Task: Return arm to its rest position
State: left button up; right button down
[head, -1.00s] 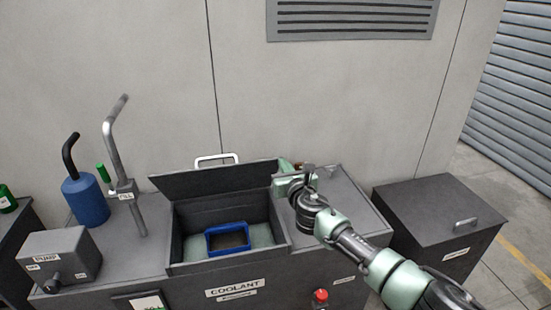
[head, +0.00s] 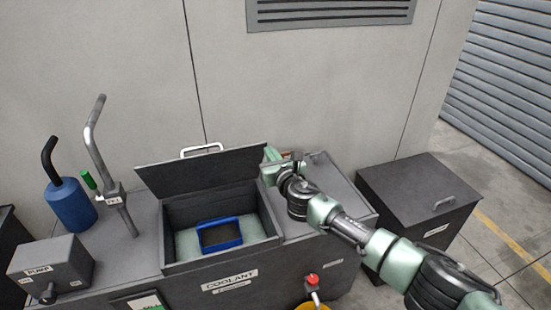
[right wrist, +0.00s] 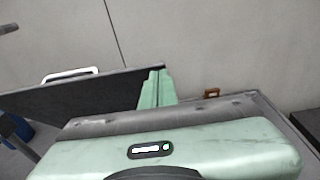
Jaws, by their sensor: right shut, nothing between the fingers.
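My right arm comes in from the lower right in the head view. Its gripper (head: 271,154) is at the right end of the raised lid (head: 205,168) of the coolant box and is partly hidden by my wrist. In the right wrist view the two pale green fingers (right wrist: 155,88) are together and empty, in front of the lid's right end. I cannot tell whether they touch it. The coolant box (head: 225,258) is open, with a blue rectangular frame (head: 220,246) inside. My left gripper is out of view.
A bent metal pipe (head: 95,145), a blue canister (head: 70,205) and a pump box (head: 58,265) stand left of the coolant box. A dark lidded bin (head: 420,190) stands at the right. A red button (head: 312,280) is on the front. The wall is close behind.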

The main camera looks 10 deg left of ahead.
jog(key=f+v, duration=0.1)
jog(key=v, duration=0.5)
jog(key=s+d+f+m+g+h, duration=0.1)
jog(key=d+f+m+h, duration=0.1)
jog(key=d+f+m, duration=0.75)
jog(key=s+d+f+m+g+h, duration=0.2)
jog(key=f+m, duration=0.3)
jog(key=f, duration=0.9)
jog(key=s+d+f+m+g+h, duration=0.1)
jog(key=s+d+f+m+g, duration=0.1)
jog(key=s+d+f+m, duration=0.45)
jog(key=s+d+f+m+g+h, duration=0.1)
jog(key=s+d+f+m, duration=0.25)
jog(key=s+f, duration=0.6)
jog(key=s+d+f+m+g+h, duration=0.15)
jog(key=s+d+f+m, duration=0.25)
jog(key=s+f, duration=0.45)
jog(key=s+d+f+m+g, duration=0.2)
jog(key=s+d+f+m, duration=0.25)
jog(key=s+f, duration=0.4)
jog(key=s+d+f+m+g, duration=0.1)
jog(key=s+d+f+m, duration=0.1)
jog(key=s, duration=1)
jog(key=s+d+f+m+g+h, duration=0.1)
jog(key=s+d+m, duration=0.3)
jog(key=s, duration=0.8)
jog(key=shift+s+d+f+m+g, duration=0.2)
jog(key=shift+d+f+m+g, duration=0.25)
jog(key=shift+d+g, duration=0.25)
